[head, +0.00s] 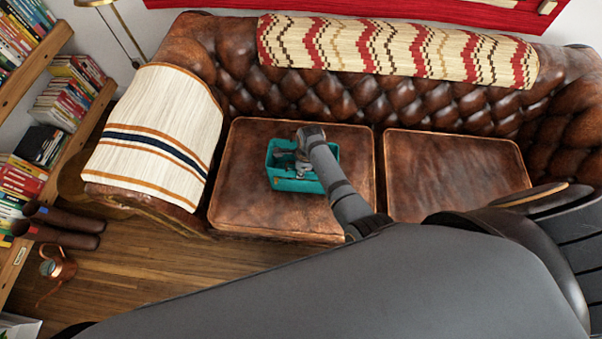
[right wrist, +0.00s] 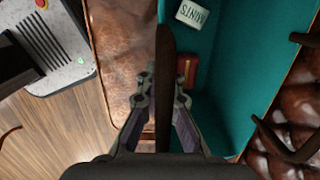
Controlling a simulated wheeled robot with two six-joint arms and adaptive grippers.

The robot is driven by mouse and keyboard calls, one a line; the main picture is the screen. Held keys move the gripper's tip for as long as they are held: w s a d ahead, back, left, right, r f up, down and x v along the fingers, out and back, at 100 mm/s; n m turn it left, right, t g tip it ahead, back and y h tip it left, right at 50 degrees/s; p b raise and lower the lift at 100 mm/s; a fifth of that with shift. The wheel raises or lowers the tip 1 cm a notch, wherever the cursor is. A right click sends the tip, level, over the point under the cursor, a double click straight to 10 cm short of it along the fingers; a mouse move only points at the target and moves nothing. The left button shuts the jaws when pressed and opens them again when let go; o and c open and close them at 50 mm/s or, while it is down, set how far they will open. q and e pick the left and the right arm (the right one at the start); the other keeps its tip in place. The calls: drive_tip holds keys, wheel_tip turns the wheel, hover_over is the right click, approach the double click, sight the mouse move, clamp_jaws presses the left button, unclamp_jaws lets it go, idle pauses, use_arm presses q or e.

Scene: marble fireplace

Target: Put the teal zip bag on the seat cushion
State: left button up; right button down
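The teal bag (head: 316,186) is open-topped, with small items inside, over the left seat cushion (head: 240,150) of the brown leather sofa. My right gripper (head: 298,158) reaches down at it from above. In the right wrist view, the gripper's fingers (right wrist: 163,90) are closed in on both sides of a dark brown strap (right wrist: 164,60) at the teal bag's (right wrist: 235,75) edge. A white mints tin (right wrist: 193,13) and a small red item (right wrist: 187,68) show inside. Whether the bag's base rests on the cushion is hard to tell. My left gripper is out of view.
The right seat cushion (head: 455,165) is bare. A striped throw (head: 158,130) covers the left armrest and a zigzag blanket (head: 400,50) the backrest. Bookshelves (head: 45,95) stand at the left. A copper watering can (head: 60,267) is on the wooden floor (head: 190,270).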

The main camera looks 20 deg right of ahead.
drive_tip(key=shift+f, duration=0.1)
drive_tip(key=c, duration=1.5)
unclamp_jaws()
drive_tip(key=r, duration=0.4)
drive_tip(key=r+p, duration=0.1)
drive_tip(key=r, duration=0.3)
drive_tip(key=d+r, duration=0.1)
drive_tip(key=r, duration=0.3)
drive_tip(key=shift+s+d+r+p, duration=0.1)
drive_tip(key=shift+s+p, duration=0.25)
drive_tip(key=shift+p, duration=0.05)
